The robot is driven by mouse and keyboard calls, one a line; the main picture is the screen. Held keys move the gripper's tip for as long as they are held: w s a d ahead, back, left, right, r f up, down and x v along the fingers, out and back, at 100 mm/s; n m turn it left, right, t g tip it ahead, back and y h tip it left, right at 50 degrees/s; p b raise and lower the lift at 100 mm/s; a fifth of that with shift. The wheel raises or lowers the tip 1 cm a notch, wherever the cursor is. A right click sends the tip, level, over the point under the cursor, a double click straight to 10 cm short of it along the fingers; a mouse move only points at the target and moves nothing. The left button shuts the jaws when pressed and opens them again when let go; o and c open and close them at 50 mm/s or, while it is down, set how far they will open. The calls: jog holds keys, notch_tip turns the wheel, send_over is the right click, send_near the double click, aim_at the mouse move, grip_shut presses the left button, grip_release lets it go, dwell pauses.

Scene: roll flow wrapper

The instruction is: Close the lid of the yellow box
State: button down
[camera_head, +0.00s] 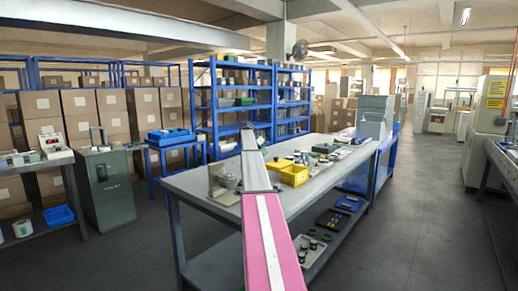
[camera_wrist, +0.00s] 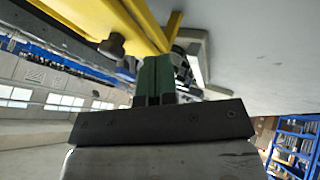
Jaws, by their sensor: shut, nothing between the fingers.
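The yellow box (camera_head: 293,174) stands on the grey worktable, right of the middle in the head view. Its top looks open there, and I cannot make out the lid clearly. In the wrist view, yellow parts (camera_wrist: 112,22) fill the upper left, close beyond the fingertips; I cannot tell which are wall and which are lid. My gripper (camera_wrist: 154,64) shows in the wrist view with its green-dark fingers together and nothing between them. Its tips are close to the yellow edge; I cannot tell whether they touch.
The worktable (camera_head: 207,182) carries a metal fixture (camera_head: 222,180) at its near left end and several small parts behind the box. A lower shelf holds trays (camera_head: 310,250). The floor on the right is clear.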

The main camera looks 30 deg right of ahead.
aim_at(286, 165)
jog(key=shift+s+d+f, duration=0.2)
jog(key=shift+s+d, duration=0.2)
jog(key=shift+s, duration=0.3)
jog(key=shift+s+d+f, duration=0.2)
jog(key=shift+s+d, duration=0.2)
jog(key=shift+s, duration=0.25)
jog(key=shift+s+d+f, duration=0.2)
jog(key=shift+s+d, duration=0.2)
jog(key=shift+s, duration=0.3)
jog(key=shift+s, duration=0.1)
jog(key=s+d, duration=0.1)
jog(key=s, duration=0.2)
jog(key=s+d, duration=0.1)
jog(key=s, duration=0.2)
jog(key=s+d, duration=0.1)
jog(key=s, duration=0.2)
jog(key=shift+s+d, duration=0.1)
jog(key=shift+d, duration=0.2)
jog(key=shift+s+d, duration=0.2)
jog(key=shift+s, duration=0.15)
jog(key=shift+w, duration=0.1)
